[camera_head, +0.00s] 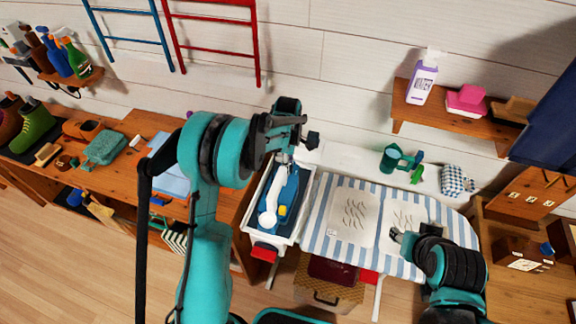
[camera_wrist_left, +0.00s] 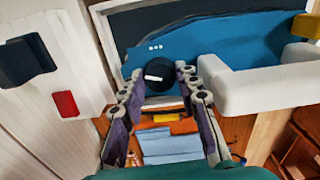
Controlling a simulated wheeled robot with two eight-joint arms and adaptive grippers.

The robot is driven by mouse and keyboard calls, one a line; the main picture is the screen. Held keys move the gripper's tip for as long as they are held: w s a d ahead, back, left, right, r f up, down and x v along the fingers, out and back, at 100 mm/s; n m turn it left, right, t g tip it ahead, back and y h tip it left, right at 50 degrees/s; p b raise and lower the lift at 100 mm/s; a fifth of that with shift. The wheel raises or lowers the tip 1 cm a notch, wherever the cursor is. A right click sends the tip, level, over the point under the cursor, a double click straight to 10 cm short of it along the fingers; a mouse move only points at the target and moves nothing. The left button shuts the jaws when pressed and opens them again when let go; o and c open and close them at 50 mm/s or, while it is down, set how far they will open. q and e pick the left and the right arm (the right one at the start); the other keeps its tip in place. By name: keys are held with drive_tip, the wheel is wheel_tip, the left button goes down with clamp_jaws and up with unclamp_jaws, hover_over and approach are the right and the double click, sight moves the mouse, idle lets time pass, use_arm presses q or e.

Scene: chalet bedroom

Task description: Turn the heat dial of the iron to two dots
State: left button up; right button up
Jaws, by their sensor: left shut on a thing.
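The blue iron (camera_head: 291,193) with a white handle lies in a white-rimmed tray (camera_head: 251,222). In the left wrist view the iron (camera_wrist_left: 220,52) fills the upper part. Its round black heat dial (camera_wrist_left: 160,78) carries a pale pointer mark lying roughly level. Three white dots (camera_wrist_left: 155,47) are printed above the dial; I see no two-dot mark. My left gripper (camera_head: 285,157) is over the far end of the tray. In the wrist view its fingers (camera_wrist_left: 159,71) are shut on the dial, one on each side. My right gripper (camera_head: 396,236) is over the ironing board; its jaw opening is unclear.
The striped ironing board (camera_head: 316,225) is right of the tray, with printed cloths on it. A green cup-like object (camera_head: 389,159) and a checked cloth (camera_head: 457,180) are behind it. A wooden counter (camera_head: 130,180) with several items is left.

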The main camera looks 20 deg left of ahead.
use_arm(q)
drive_tip(key=m+b, duration=0.1)
drive_tip(key=m, duration=0.2)
drive_tip(key=shift+f+m, duration=0.1)
drive_tip(key=shift+m, duration=0.3)
drive_tip(key=m, duration=0.3)
drive_tip(key=shift+m+b, duration=0.3)
drive_tip(key=m, duration=0.3)
drive_tip(key=shift+m+b, duration=0.3)
drive_tip(key=m, duration=0.4)
drive_tip(key=shift+m, duration=0.3)
drive_tip(key=m+b, duration=0.1)
drive_tip(key=m, duration=0.2)
drive_tip(key=shift+m, duration=0.3)
drive_tip(key=m, duration=0.9)
drive_tip(key=shift+m, duration=1.8)
